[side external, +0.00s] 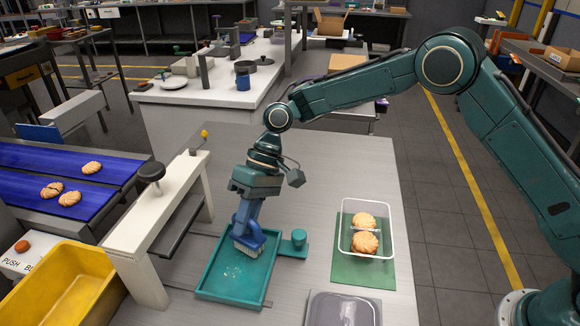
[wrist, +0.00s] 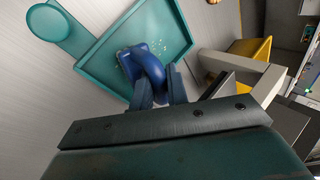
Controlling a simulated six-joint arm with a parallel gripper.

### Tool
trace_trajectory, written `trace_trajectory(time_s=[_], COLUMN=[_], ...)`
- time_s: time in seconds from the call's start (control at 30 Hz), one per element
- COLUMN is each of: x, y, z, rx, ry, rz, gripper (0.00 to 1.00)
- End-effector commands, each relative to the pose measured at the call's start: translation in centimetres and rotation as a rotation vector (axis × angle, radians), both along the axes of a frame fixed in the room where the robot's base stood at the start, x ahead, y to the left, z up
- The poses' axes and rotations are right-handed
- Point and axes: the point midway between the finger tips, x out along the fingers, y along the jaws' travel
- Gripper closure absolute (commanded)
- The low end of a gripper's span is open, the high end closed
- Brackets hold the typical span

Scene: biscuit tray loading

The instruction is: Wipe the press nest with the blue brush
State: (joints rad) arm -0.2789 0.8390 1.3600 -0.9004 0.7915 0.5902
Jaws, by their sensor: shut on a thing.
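My gripper (side external: 249,208) points down over the back right part of the tray and is shut on the blue brush (side external: 249,240). The brush's pale bristles are low at the tray floor; I cannot tell whether they touch. In the wrist view the blue brush (wrist: 146,62) sits between my fingers (wrist: 160,95), over the teal tray (wrist: 105,60), with crumbs beside it.
A white press frame (side external: 150,215) stands close to the tray's left. A clear box with biscuits (side external: 343,222) sits on a green mat (side external: 350,272) to the right. A yellow bin (side external: 65,290) and a blue conveyor (side external: 95,200) are at left.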

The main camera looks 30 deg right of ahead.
Motion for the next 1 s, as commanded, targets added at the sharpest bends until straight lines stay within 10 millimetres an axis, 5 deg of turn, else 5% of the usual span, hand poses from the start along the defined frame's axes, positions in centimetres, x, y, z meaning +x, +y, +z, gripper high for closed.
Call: trace_trajectory(time_s=[0.4, 1.0], x=[1.6, 1.4], y=[-1.6, -1.4], z=[-0.2, -0.4], rx=[0.000, 0.000], ry=[0.000, -0.001], rz=[0.000, -0.001], gripper=[1.00, 1.00])
